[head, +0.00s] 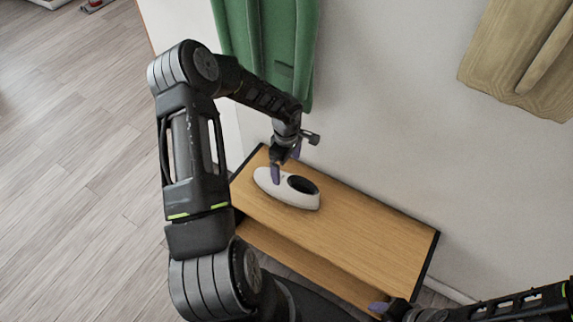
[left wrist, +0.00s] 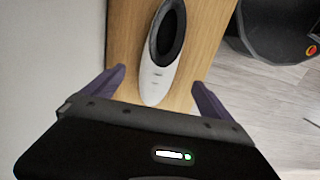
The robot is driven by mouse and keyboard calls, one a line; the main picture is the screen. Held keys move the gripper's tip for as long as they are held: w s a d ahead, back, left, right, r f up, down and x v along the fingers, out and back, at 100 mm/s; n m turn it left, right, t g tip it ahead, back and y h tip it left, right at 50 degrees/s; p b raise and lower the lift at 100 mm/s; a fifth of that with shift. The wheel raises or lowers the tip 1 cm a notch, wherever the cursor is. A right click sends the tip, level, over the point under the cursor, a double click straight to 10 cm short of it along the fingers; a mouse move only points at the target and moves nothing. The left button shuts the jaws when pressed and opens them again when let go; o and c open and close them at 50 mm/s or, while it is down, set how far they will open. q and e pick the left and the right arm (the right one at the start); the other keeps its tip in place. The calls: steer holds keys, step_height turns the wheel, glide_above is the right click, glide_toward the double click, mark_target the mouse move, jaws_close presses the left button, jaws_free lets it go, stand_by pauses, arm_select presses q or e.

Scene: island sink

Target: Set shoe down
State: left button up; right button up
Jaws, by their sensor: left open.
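A white shoe (head: 301,201) with a dark opening rests on the wooden top of a low bench (head: 370,235), near its far left end. My left gripper (head: 285,168) is just above the shoe's left end in the head view. In the left wrist view the shoe (left wrist: 160,78) lies between the two spread purple fingers of my left gripper (left wrist: 158,92), with wood visible on both sides of it. The left gripper is open. My right gripper (head: 385,308) shows at the bottom of the head view, by the bench's near edge; its finger opening is not clear.
A green garment (head: 268,50) and a beige garment (head: 520,55) hang on the wall behind the bench. The bench top right of the shoe is clear. A lower shelf (head: 290,258) shows under the top. Wooden floor (head: 75,150) is open at the left.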

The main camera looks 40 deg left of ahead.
mark_target(300, 188)
stand_by(0.4)
arm_select(q)
steer(key=shift+s+d+f, duration=0.1)
steer(key=shift+d+f, duration=0.1)
steer(key=shift+f, duration=0.05)
steer(key=d+f+m, duration=0.1)
steer(key=d, duration=0.1)
steer(key=d+f+m+t+y, duration=0.1)
steer(key=d+m, duration=0.1)
steer(key=d+f+m+y, duration=0.1)
steer(key=d+m, duration=0.1)
steer(key=shift+s+f, duration=0.15)
steer(key=shift+s, duration=0.2)
steer(key=s+d+f+m+t+h, duration=0.25)
steer(key=d+m, duration=0.35)
steer(key=d, duration=0.6)
steer(key=s+d+r+m+g+h, duration=0.1)
steer(key=s+d+m+g+h, duration=0.2)
steer(key=s+d, duration=1)
steer(key=s+m, duration=0.2)
steer(key=m, duration=0.1)
steer(key=shift+s+d+h, duration=0.35)
